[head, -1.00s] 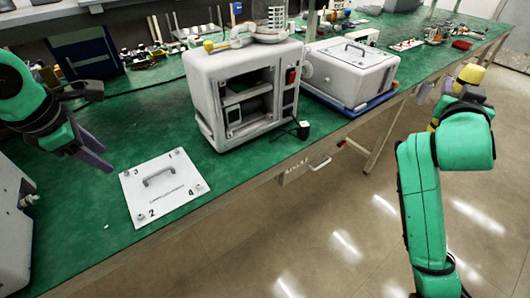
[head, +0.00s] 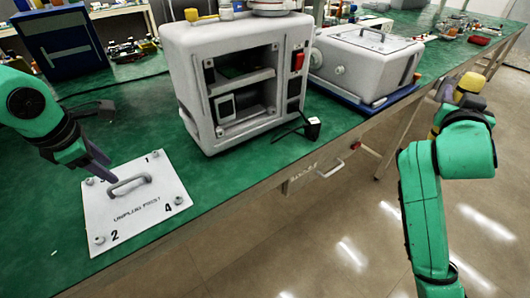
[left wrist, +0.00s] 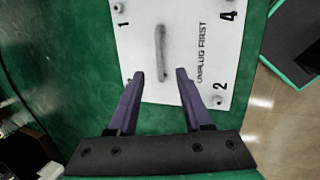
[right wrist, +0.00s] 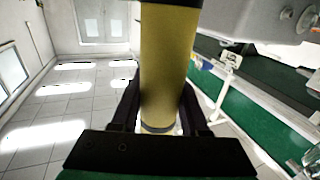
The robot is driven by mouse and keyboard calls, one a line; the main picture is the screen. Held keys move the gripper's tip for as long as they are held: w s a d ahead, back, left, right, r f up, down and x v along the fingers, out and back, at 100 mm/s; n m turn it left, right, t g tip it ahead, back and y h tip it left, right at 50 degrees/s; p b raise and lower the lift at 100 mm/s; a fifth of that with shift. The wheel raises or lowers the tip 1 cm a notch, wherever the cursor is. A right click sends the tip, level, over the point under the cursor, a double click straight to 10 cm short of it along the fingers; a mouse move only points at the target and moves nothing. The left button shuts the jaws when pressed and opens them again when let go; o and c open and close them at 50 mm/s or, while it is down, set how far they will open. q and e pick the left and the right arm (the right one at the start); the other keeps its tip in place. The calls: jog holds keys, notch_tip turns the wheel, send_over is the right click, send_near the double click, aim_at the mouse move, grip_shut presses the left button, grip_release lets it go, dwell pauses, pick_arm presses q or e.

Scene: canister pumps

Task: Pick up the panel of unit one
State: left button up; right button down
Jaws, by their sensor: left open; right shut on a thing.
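The panel (head: 138,200) is a white square plate lying flat on the green bench. It has a grey handle (head: 130,184), numbered corners with screws, and the words "UNPLUG FIRST". It also shows in the left wrist view (left wrist: 190,50), with its handle (left wrist: 161,50) between and beyond my fingertips. My left gripper (head: 100,165) is open and empty over the panel's far left edge, hiding one corner number; it shows in the left wrist view too (left wrist: 159,74). My right gripper (right wrist: 160,105) is shut on a yellow cylinder (right wrist: 165,60), off to the right of the bench.
The open-fronted white unit (head: 240,85) stands behind and right of the panel, with a black plug (head: 313,128) on the bench beside it. A second white unit (head: 365,65) with its panel on sits on a blue base. A blue bin (head: 62,42) stands at back left.

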aim_at(125, 181)
pick_arm(q)
jog(key=x, duration=0.7)
jog(key=shift+w+f, duration=0.2)
jog(key=shift+f, duration=0.15)
grip_shut()
